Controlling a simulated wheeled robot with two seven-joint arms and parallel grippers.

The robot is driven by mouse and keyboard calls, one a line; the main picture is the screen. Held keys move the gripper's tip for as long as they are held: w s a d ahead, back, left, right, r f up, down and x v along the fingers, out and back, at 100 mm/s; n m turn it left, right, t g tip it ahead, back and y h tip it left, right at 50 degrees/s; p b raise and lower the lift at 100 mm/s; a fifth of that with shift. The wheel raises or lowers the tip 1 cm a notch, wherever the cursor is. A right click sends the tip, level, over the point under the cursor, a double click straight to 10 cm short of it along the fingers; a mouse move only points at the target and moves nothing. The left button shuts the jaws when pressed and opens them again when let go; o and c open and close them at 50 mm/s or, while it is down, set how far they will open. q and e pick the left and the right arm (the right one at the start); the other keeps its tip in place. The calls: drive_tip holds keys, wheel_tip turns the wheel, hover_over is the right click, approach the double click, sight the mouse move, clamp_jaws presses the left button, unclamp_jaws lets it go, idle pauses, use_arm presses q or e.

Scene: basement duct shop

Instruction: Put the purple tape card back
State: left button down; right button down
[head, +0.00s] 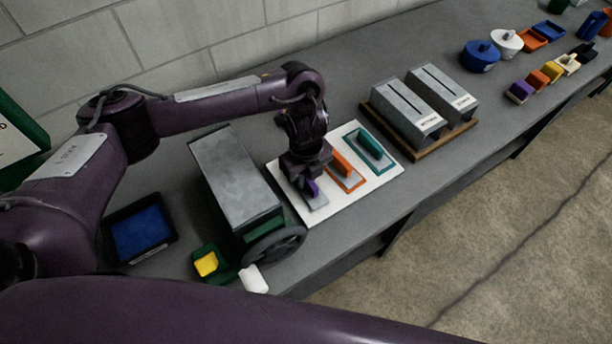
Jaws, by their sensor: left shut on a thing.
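The purple tape card (315,201) shows as a grey plate with a purple grip at the left end of a white board (377,182). My left gripper (309,181) is shut on its purple grip from above and hides part of it. I cannot tell whether the plate touches the board or hangs just over it. An orange card (347,170) and a green card (373,147) lie to its right on the board, each inside a coloured outline. My right gripper is out of view.
A grey metal machine with a handwheel (273,246) stands close left of the board. Two grey slotted boxes (404,108) on a wooden base stand to the right. A blue-lined tray (142,233) lies at left. Several coloured items line the far bench.

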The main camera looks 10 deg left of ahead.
use_arm(q)
drive_tip(key=shift+f, duration=0.15)
drive_tip(key=c, duration=1.4)
unclamp_jaws()
drive_tip(key=shift+o, duration=0.2)
drive_tip(key=shift+r, duration=0.55)
wheel_tip(320, 180, up, 11)
drive_tip(key=shift+r+p, duration=0.2)
drive_tip(key=shift+p, duration=0.15)
